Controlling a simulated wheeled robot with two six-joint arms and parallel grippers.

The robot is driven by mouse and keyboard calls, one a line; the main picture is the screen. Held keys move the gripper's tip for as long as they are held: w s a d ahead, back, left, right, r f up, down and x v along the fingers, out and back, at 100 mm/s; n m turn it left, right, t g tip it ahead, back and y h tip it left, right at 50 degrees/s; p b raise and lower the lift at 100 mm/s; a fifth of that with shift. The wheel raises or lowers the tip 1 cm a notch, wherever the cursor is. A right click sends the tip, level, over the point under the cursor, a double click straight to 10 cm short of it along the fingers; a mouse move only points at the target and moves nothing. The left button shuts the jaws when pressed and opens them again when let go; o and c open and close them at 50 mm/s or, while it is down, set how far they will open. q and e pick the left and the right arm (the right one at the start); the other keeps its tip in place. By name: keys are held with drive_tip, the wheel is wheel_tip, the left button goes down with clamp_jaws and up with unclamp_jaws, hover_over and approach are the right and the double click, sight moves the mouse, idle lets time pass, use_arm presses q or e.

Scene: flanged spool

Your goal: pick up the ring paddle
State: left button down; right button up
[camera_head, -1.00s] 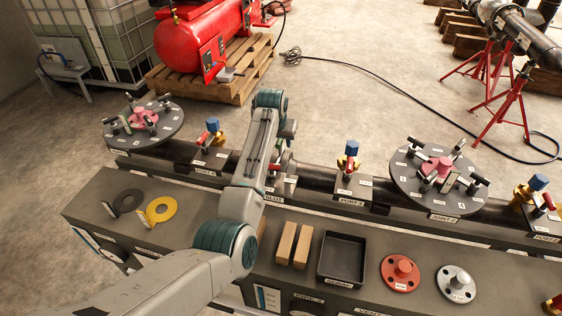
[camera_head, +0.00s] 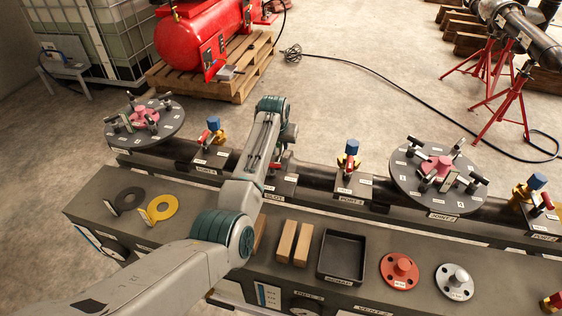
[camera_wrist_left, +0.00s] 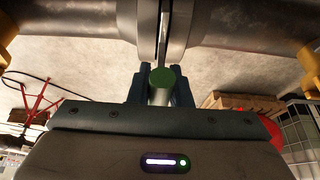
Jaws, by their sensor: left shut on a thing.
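A yellow ring with a tab (camera_head: 171,206) and a dark ring with a tab (camera_head: 118,203) lie on the left of the bench; I cannot tell whether either is the ring paddle. My left arm reaches over the bench to the pipe, and its own links hide most of the gripper in the head view. In the left wrist view my left gripper (camera_wrist_left: 160,78) is shut on a green-ended handle (camera_wrist_left: 162,78). A thin plate (camera_wrist_left: 163,35) stands above the handle, between two pipe flanges (camera_wrist_left: 205,25). My right gripper is not in view.
Two tan blocks (camera_head: 302,243), a black tray (camera_head: 325,272), a red flanged disc (camera_head: 399,283) and a grey one (camera_head: 456,293) sit on the bench. Blue-topped valves (camera_head: 352,147) and round bolted flanges (camera_head: 402,190) stand along the pipe.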

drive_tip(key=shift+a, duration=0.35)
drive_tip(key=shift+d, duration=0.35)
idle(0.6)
use_arm(q)
drive_tip(key=shift+r, duration=0.2)
